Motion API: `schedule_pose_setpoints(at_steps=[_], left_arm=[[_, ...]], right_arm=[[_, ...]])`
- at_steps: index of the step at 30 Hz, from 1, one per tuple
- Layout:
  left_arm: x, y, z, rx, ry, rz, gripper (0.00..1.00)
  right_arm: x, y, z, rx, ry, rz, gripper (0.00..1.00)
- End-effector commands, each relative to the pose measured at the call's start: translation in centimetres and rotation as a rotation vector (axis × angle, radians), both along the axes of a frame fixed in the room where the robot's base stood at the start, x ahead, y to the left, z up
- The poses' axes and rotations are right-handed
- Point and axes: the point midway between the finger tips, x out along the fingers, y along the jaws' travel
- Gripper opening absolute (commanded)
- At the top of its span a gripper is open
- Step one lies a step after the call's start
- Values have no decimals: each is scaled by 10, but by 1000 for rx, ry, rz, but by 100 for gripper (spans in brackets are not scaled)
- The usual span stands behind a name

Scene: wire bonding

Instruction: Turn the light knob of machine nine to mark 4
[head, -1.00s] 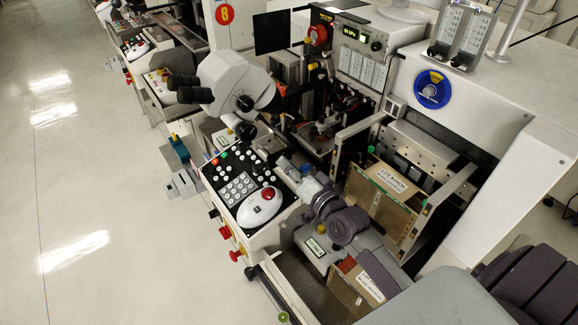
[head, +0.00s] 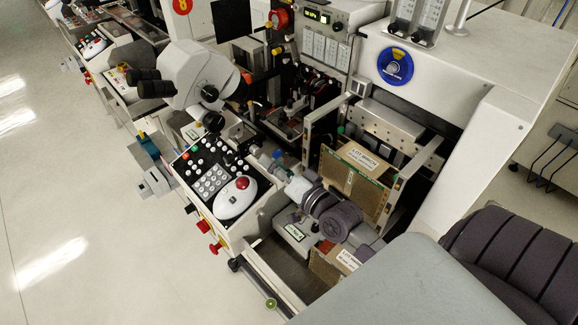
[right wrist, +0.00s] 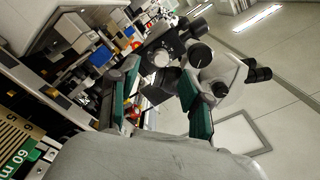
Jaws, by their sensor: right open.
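The near machine, with a white housing (head: 470,120), fills the middle of the head view; I cannot read a nine on it. A white microscope (head: 192,80) stands at its left, with round dark knobs; it also shows beyond my fingers in the right wrist view (right wrist: 228,75). I cannot tell which knob is the light knob, and no mark is readable. My right gripper (head: 262,156) is beside the keypad panel, below the microscope. Its two green-padded fingers (right wrist: 160,90) are apart, with nothing held between them. My left gripper is not in view.
The control panel has a white trackball unit (head: 235,197) with a red top. Red knobs (head: 215,248) stick out from the front face. Board magazines (head: 357,178) stand right of my arm. Open floor (head: 60,210) lies at the left.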

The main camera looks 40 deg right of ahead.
Motion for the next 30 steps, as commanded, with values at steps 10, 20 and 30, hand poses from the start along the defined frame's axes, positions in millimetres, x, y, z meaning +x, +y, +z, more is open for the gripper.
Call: schedule_pose_setpoints(at_steps=[10, 20, 30], left_arm=[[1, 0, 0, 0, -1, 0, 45], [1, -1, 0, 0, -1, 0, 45], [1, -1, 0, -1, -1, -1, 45]], right_arm=[[-61, -8, 0, -1, 2, 1, 49], [-69, -10, 1, 1, -1, 1, 49], [-69, -9, 1, 1, -1, 1, 49]])
